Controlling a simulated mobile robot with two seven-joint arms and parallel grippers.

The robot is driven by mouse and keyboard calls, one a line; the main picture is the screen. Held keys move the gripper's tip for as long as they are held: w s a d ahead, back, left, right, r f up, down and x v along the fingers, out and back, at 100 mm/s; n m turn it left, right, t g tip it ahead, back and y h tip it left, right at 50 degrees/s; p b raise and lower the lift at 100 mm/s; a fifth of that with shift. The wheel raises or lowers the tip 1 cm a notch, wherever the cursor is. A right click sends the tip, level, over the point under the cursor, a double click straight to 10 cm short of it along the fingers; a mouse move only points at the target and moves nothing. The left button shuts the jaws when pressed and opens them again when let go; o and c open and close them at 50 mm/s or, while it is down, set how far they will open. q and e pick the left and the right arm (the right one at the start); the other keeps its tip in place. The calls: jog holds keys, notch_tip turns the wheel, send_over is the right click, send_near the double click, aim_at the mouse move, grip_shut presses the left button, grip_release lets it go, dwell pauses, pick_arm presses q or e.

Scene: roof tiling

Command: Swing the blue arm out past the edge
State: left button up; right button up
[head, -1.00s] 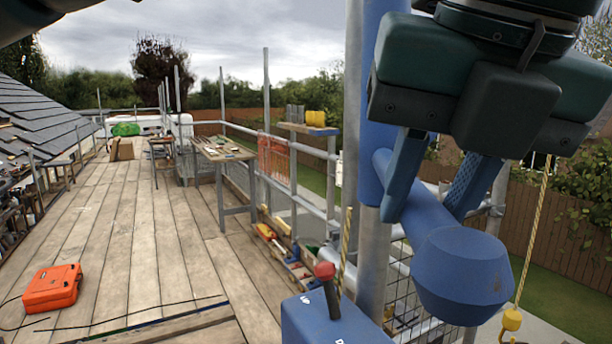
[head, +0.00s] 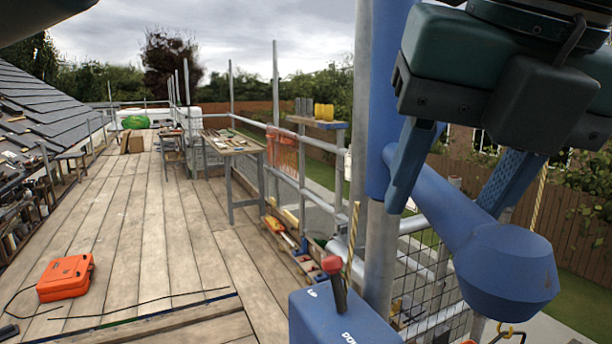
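The blue arm (head: 453,207) juts from a blue sleeve on an upright post, angling right and toward me to a thick faceted end (head: 506,275). The end of the arm hangs on the garden side of the railing. A blue box (head: 335,318) with a red-knobbed lever (head: 333,280) stands at the foot of the post.
The plank deck (head: 150,220) is mostly clear. An orange case (head: 65,278) and a black cable lie at left. A workbench (head: 225,145) and scaffold railing (head: 320,205) run along the right. A yellow hook (head: 506,332) hangs below the arm.

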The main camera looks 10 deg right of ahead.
pick_arm(q)
jog(key=v, duration=0.7)
jog(key=shift+s+r+p, duration=0.15)
jog(key=shift+r+p, duration=0.1)
jog(key=shift+p, duration=0.1)
